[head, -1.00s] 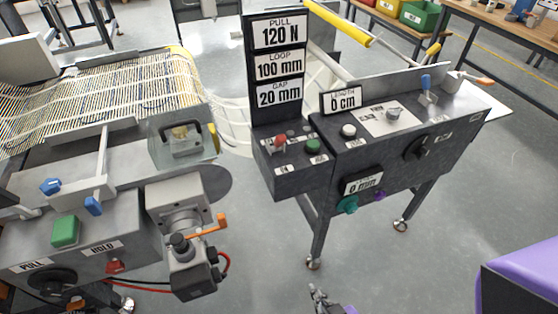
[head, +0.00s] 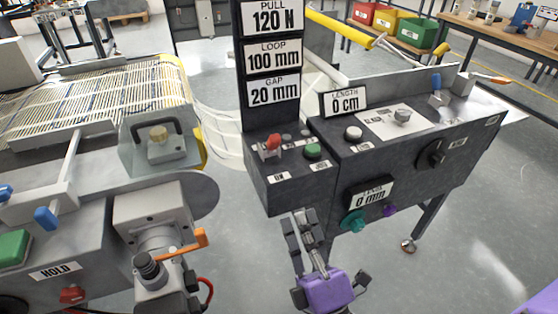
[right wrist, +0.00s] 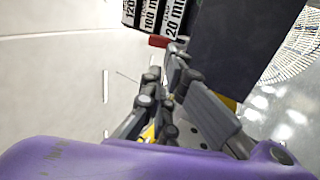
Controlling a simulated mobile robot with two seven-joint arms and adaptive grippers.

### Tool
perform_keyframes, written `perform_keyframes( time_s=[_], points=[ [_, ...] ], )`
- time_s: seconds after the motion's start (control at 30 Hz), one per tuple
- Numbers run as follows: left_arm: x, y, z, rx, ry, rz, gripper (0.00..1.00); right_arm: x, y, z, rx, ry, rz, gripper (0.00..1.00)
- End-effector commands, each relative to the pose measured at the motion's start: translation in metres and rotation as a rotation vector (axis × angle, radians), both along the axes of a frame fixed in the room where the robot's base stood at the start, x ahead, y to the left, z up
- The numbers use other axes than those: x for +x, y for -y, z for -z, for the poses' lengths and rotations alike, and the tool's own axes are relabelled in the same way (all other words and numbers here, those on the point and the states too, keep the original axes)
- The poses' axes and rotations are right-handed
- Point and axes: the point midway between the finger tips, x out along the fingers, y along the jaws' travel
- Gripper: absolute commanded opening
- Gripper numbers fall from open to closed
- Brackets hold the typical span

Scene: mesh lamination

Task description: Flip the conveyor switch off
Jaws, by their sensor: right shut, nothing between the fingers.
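A red-tipped toggle switch (head: 270,145) stands on the left end of the dark control console (head: 390,180). A green button (head: 312,151) is to its right. Small labels too blurred to read are on the console's front below them. My right gripper (head: 303,222) is shut and empty, pointing up, below and in front of the switch and apart from it in the picture. In the right wrist view the gripper (right wrist: 178,62) shows with its fingers together; a red piece (right wrist: 158,41), perhaps the switch tip, is just beyond. My left gripper is not in view.
A display tower (head: 270,60) reading 120 N, 100 mm and 20 mm rises behind the switch. A black knob (head: 432,153) and a teal knob (head: 352,221) stick out of the console's front. An orange-handled grey machine (head: 155,225) stands at left.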

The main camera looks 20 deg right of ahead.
Motion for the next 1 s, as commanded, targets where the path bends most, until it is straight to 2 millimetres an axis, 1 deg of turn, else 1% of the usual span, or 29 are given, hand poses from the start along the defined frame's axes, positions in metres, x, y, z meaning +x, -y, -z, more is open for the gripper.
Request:
perform_keyframes(
  time_s=[0.27, 0.4, 0.47, 0.57, 0.8, 1.0],
  points=[
    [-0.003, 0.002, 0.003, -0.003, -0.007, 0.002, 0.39, 0.001, 0.000, 0.000, 0.002, -0.002, -0.001, 0.00],
    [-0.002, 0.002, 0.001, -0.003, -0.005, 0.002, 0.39, 0.009, 0.000, -0.006, 0.003, 0.001, -0.002, 0.00],
    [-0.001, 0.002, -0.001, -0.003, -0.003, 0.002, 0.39, 0.017, -0.001, -0.011, 0.001, 0.002, -0.002, 0.00],
    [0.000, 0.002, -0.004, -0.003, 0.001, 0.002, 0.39, 0.034, -0.002, -0.021, 0.002, 0.003, -0.003, 0.00],
    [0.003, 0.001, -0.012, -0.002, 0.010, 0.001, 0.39, 0.079, -0.003, -0.047, 0.003, 0.002, -0.003, 0.00],
    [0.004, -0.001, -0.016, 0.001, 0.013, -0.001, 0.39, 0.107, -0.004, -0.063, 0.002, -0.001, -0.002, 0.00]
  ],
)
